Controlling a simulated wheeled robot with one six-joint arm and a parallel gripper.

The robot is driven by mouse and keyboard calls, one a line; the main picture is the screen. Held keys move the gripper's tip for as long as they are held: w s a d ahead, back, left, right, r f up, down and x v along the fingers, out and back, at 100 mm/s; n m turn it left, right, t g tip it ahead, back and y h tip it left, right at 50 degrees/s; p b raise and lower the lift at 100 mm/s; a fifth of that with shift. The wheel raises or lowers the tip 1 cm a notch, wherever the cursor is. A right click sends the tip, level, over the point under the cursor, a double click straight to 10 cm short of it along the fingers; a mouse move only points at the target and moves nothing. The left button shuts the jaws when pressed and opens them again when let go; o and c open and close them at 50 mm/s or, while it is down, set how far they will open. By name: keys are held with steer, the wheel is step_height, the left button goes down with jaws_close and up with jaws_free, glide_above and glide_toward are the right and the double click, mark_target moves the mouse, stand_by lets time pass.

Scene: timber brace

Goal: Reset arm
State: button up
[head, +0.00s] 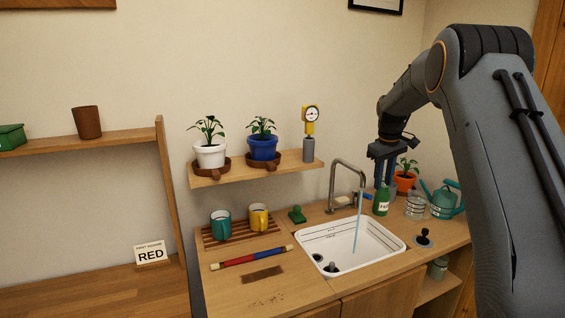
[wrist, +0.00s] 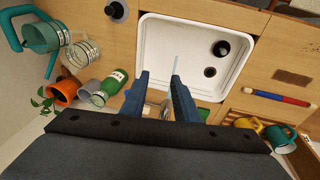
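My gripper (head: 385,182) hangs pointing down above the back right of the sink, near the tap (head: 333,180). In the wrist view my gripper (wrist: 160,78) has its two blue-grey fingers apart with nothing visible held between them. The white sink (head: 352,240) lies below and beyond the fingers. A stream of water (head: 357,222) runs from the tap into it. The tap's base is partly hidden behind the fingers in the wrist view.
A green bottle (head: 381,203), a glass jar (head: 416,206), an orange plant pot (head: 404,182) and a teal watering can (head: 445,200) stand close to my gripper. A shelf (head: 255,172) with two plants and a gauge is left. Mugs sit on a slatted rack (head: 240,236).

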steer(key=s+a+f+m+b, duration=0.1)
steer(key=s+a+f+b, duration=0.2)
steer(key=s, duration=1.1)
steer(key=s+a+f+m+g+b, duration=0.1)
steer(key=s+a+f, duration=0.6)
steer(key=s, duration=0.7)
steer(key=s+a+f+m+g+y+b, duration=0.1)
steer(key=s+a+f+b, duration=0.3)
steer(key=s, duration=1.1)
step_height(320, 180, down, 3)
steer(key=shift+a+r+m+b, duration=0.2)
steer(key=shift+a+m+b, duration=0.2)
steer(key=shift+m, duration=0.4)
steer(key=shift+s, duration=0.1)
